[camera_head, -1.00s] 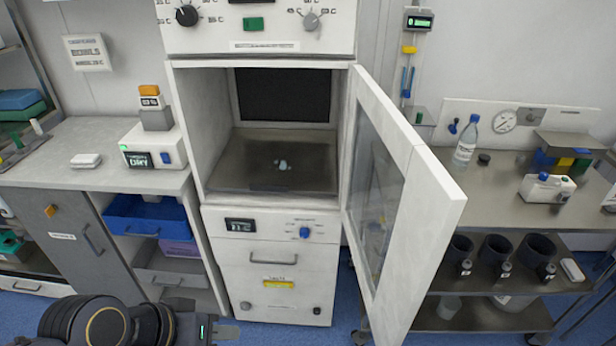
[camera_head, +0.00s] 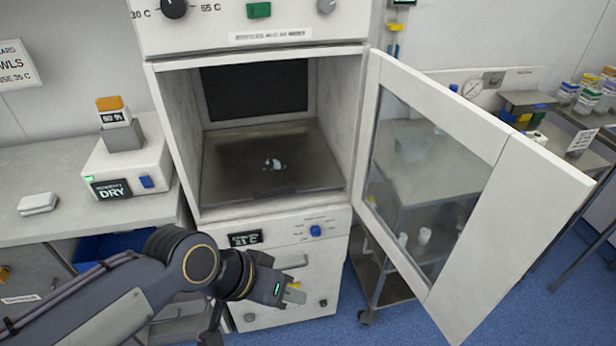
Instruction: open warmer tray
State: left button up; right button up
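The white warmer cabinet (camera_head: 182,140) stands in the middle with its upper glass door (camera_head: 520,200) swung wide open to the right. A dark flat tray-like floor (camera_head: 310,170) lies inside the upper compartment, with a small pale mark or object on it. My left gripper (camera_head: 294,294) is in front of this lower front, just below the handle. Its fingers are seen end-on and small, so its opening is unclear. My arm covers the drawer's left part. My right gripper is out of view.
A counter (camera_head: 60,222) with a drying unit (camera_head: 128,165) stands at the left. A metal cart (camera_head: 375,278) stands behind the open door at the right. The open door takes up the space right of the cabinet. Blue floor (camera_head: 390,325) shows at the bottom right.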

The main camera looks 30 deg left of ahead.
aim_at(263, 160)
jog(key=j+z, duration=0.1)
jog(key=j, duration=0.6)
jog(key=j+u, duration=0.1)
jog(key=u, duration=0.35)
jog(key=i+u, duration=0.15)
jog(key=u, duration=0.3)
jog(key=i+j+u, duration=0.1)
jog(key=u, duration=0.4)
